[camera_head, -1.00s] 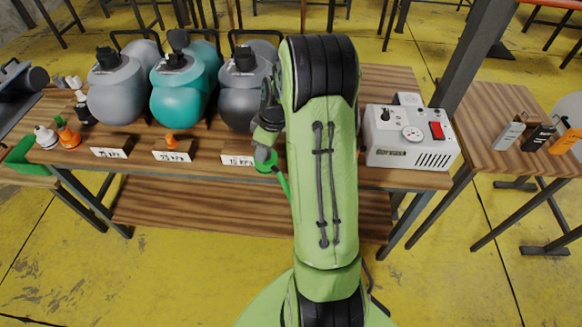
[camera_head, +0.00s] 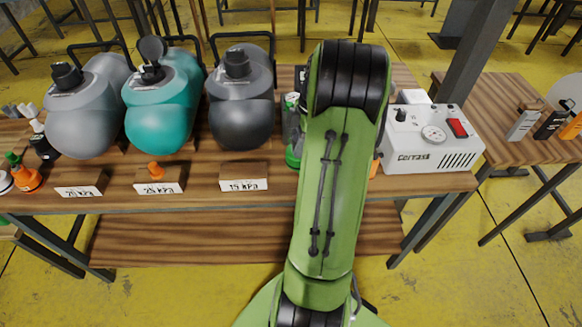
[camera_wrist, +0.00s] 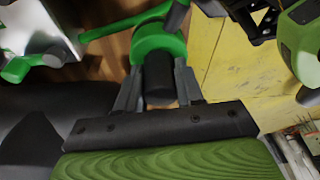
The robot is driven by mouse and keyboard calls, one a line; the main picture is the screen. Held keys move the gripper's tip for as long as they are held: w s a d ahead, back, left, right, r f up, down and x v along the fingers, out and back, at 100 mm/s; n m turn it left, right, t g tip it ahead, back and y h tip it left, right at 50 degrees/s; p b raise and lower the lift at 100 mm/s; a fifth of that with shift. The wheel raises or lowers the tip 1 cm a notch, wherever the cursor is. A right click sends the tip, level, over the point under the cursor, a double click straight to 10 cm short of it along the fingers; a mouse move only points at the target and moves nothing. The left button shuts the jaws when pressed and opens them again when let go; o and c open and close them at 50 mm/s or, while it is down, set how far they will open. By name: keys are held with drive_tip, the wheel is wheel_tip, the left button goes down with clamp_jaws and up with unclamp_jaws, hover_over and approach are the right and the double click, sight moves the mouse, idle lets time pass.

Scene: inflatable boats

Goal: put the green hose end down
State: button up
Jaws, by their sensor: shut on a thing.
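In the wrist view my gripper (camera_wrist: 157,74) is shut on the green hose end (camera_wrist: 158,43). The hose end has a wide green collar and a black cylindrical part between the fingers. A green length (camera_wrist: 118,26) runs from the collar to the upper left. Wood shows beside it and yellow floor to the right; I cannot tell whether it touches the tabletop. In the head view my green arm hides the gripper. A green piece (camera_head: 293,157) shows just left of the arm over the table; I cannot tell if it is the hose end.
Grey, teal (camera_head: 158,115) and dark grey (camera_head: 240,110) pumps stand on the wooden table (camera_head: 215,197) with labelled blocks in front. A white box with a gauge (camera_head: 430,140) stands right of my arm. Orange fittings (camera_head: 25,177) are at the left. Little bare tabletop shows near the arm.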

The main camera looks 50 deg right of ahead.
sight(299, 161)
wheel_tip(299, 161, down, 7)
drive_tip(key=shift+s+r+b, duration=0.1)
drive_tip(key=shift+b, duration=0.75)
